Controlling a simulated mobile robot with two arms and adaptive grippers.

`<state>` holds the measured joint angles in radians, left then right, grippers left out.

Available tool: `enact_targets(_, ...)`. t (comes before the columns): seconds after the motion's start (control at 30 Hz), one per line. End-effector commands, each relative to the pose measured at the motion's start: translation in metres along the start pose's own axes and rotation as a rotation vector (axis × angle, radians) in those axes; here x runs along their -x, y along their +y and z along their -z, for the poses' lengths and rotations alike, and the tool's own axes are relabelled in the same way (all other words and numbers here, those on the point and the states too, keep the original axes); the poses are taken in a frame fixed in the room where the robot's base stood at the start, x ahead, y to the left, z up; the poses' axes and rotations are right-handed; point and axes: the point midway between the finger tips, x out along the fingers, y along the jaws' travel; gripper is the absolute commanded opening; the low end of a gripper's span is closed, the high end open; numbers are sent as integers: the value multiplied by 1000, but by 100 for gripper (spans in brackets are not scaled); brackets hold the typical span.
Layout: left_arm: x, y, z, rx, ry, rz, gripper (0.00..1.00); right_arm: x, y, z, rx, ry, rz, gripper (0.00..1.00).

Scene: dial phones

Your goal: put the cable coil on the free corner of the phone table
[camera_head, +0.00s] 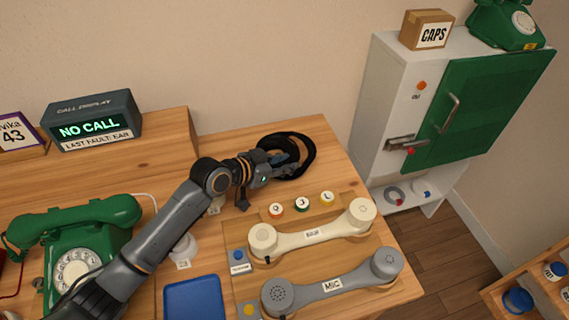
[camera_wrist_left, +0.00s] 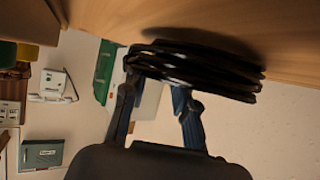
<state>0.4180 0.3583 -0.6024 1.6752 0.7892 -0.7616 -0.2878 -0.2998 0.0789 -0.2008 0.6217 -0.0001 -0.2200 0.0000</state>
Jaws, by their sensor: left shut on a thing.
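The black cable coil (camera_head: 304,152) is at the back right corner of the wooden phone table (camera_head: 345,180). My left gripper (camera_head: 284,163) reaches it from the left and is shut on its near-left side. In the left wrist view the coil (camera_wrist_left: 200,70) lies across the fingertips, close to the wooden surface, with a dark shadow beside it. I cannot tell whether the coil touches the table. My right gripper is not in view.
A tray with a cream handset (camera_head: 312,233) and a grey handset (camera_head: 332,285) lies in front of the coil, with several round caps (camera_head: 302,202) behind the handsets. A green phone (camera_head: 75,255) and blue tray (camera_head: 194,300) are left. A white cabinet (camera_head: 385,95) stands beyond the table's right edge.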

Motion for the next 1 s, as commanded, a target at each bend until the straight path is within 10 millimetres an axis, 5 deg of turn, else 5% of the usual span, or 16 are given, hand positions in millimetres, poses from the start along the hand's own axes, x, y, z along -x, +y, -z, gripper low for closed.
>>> enact_targets(0.23,-3,0,-3,-2,7,1,0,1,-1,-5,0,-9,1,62)
enact_targets(0.27,-3,0,-5,-1,3,0,29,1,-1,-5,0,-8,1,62)
enact_targets(0.37,-3,0,-5,0,3,0,50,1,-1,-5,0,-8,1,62)
enact_targets(0.77,3,-1,-5,-1,2,1,50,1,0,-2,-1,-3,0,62)
enact_targets(1.0,46,-1,-6,-4,1,3,50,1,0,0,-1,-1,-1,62)
